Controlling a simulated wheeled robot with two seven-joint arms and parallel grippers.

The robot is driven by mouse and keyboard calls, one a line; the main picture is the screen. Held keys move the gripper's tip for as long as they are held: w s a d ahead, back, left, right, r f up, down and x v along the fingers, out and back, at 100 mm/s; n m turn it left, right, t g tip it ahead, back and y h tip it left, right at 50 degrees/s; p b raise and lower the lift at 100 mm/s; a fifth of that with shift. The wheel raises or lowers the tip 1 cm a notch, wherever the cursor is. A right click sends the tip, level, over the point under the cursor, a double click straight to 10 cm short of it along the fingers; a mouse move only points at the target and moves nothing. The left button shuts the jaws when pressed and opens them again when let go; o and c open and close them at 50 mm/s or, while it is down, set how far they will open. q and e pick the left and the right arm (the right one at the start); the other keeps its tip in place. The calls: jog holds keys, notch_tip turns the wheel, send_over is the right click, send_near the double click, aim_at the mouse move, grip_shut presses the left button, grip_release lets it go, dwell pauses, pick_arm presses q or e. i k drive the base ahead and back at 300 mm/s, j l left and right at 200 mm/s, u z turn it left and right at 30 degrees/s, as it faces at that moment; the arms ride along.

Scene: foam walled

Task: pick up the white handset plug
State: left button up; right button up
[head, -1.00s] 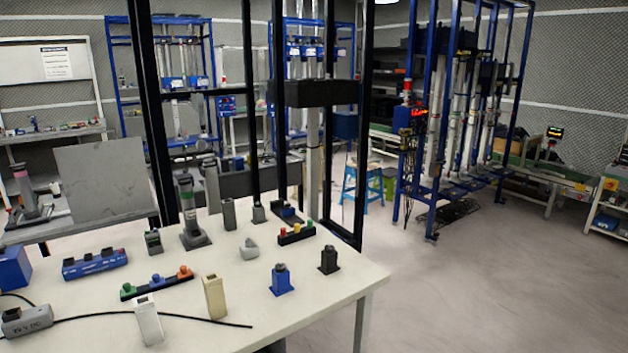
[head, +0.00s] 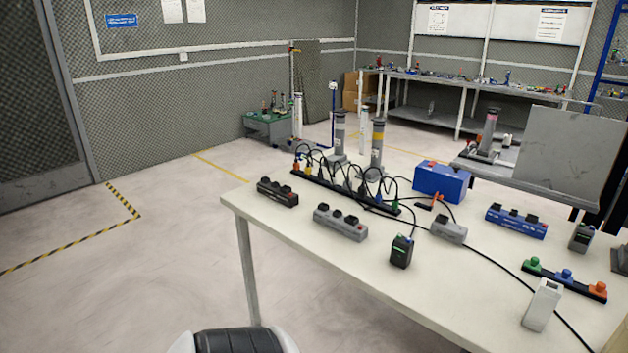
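A white upright block-shaped plug (head: 541,306), which looks like the white handset plug, stands on the white table (head: 450,318) near its front edge at the lower right of the head view. It is slightly tapered, with a dark opening near its top. Nothing touches it from above. A black cable runs on the table close behind and beside it. Neither of my grippers shows in this view.
Behind the plug lies a black strip with green, blue and orange knobs (head: 564,280). A black box-shaped plug (head: 401,252), a grey block (head: 449,229) and a grey strip (head: 340,222) stand further left. The floor left of the table is open.

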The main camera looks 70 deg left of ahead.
aim_at(334, 178)
jog(key=j+u, duration=0.15)
jog(key=u, duration=0.3)
jog(key=j+u, duration=0.15)
jog(key=u, duration=0.35)
jog(key=i+j+u, duration=0.1)
jog(key=u, duration=0.35)
jog(key=i+j+u, duration=0.1)
jog(key=u, duration=0.35)
jog(key=i+j, duration=0.65)
